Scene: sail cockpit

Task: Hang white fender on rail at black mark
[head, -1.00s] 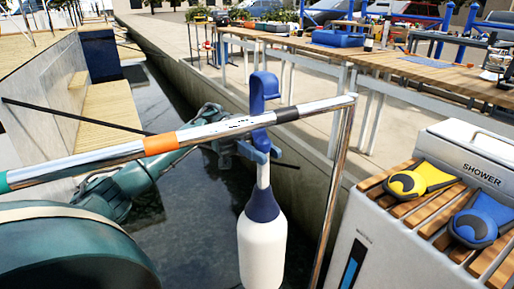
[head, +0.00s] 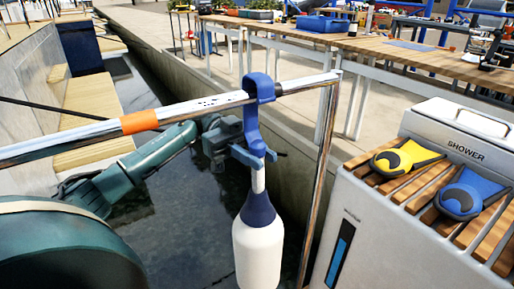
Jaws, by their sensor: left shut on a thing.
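The white fender (head: 258,252) with a dark blue top hangs upright in the lower middle of the head view. Its blue hook (head: 257,92) overlaps the shiny metal rail (head: 196,106) and appears to be over it. The black mark (head: 281,88) is a dark band just right of the hook; the hook may cover part of it. My left gripper (head: 254,156) is shut on the lower part of the blue hook, below and behind the rail. My right gripper is not in view.
An orange band (head: 139,121) marks the rail further left. A rail post (head: 322,170) stands to the right. Dark water lies below; a long workbench (head: 400,55) stands behind.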

